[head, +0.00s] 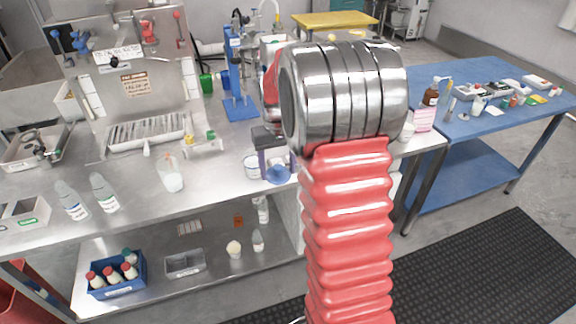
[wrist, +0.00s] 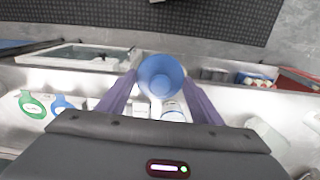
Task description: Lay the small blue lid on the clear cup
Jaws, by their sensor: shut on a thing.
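The small blue lid (wrist: 160,76) is held between the purple fingers of my gripper (wrist: 160,88) in the wrist view. In the head view the blue lid (head: 279,175) shows at the fingertips of my gripper (head: 277,170), above the steel bench near its front edge. A clear cup (head: 251,168) with a bluish band stands just left of my gripper in the head view. The lid is beside this cup, not on it. My arm hides part of the area to the right. In the wrist view, pale containers partly show beyond the fingers, too unclear to name.
A clear beaker (head: 171,176) with white contents stands farther left on the bench. Two labelled bottles (head: 104,193) stand near the front left. A blue stand (head: 238,88) rises behind my gripper. The bench front between beaker and cup is fairly clear.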

